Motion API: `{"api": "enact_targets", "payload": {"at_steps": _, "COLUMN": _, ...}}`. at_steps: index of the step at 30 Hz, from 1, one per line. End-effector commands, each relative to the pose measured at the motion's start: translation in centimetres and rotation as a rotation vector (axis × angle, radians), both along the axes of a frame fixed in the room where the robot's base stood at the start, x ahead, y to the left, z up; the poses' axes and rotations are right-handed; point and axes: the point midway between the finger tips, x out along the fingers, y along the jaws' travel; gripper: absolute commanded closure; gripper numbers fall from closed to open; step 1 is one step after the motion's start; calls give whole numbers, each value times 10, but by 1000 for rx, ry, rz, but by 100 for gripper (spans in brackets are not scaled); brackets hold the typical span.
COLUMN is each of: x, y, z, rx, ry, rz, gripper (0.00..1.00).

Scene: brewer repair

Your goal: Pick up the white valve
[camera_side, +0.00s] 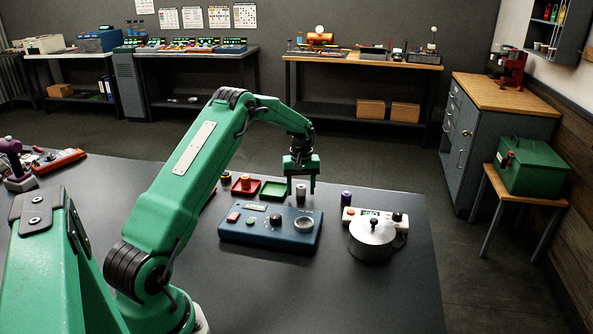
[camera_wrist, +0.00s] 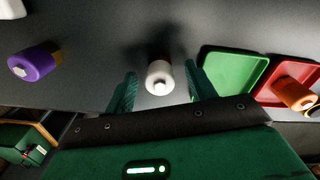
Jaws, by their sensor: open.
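The white valve (camera_side: 300,191) stands upright on the dark table, behind the blue console, in the side view. It is a small pale cylinder, and it also shows in the wrist view (camera_wrist: 158,77). My gripper (camera_side: 301,183) points down over it with its fingers apart. In the wrist view the valve lies between the two green fingers of my gripper (camera_wrist: 162,84), with a visible gap on each side. The gripper is open and holds nothing. Whether the fingertips reach down around the valve's full height I cannot tell.
A purple valve (camera_side: 346,198) stands to the right, near a round metal pot (camera_side: 372,240) and a white scale-like box (camera_side: 352,216). A green tray (camera_wrist: 228,77) and a red tray (camera_wrist: 296,72) with an orange valve (camera_wrist: 294,92) are close by. The blue console (camera_side: 260,233) lies in front.

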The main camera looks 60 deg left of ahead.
Motion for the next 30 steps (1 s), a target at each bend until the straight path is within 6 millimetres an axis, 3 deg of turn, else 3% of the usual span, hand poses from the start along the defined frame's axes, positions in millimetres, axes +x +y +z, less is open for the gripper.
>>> {"api": "enact_targets", "payload": {"at_steps": 1, "x": 0, "y": 0, "z": 0, "rx": 0, "ry": 0, "rz": 0, "gripper": 45}}
{"api": "enact_targets", "payload": {"at_steps": 9, "x": 0, "y": 0, "z": 0, "rx": 0, "ry": 0, "rz": 0, "gripper": 97}}
{"api": "enact_targets", "payload": {"at_steps": 22, "x": 1, "y": 0, "z": 7, "rx": 1, "ry": -2, "rz": 0, "gripper": 97}}
{"api": "enact_targets", "payload": {"at_steps": 30, "x": 1, "y": 1, "z": 37, "rx": 3, "ry": -4, "rz": 0, "gripper": 97}}
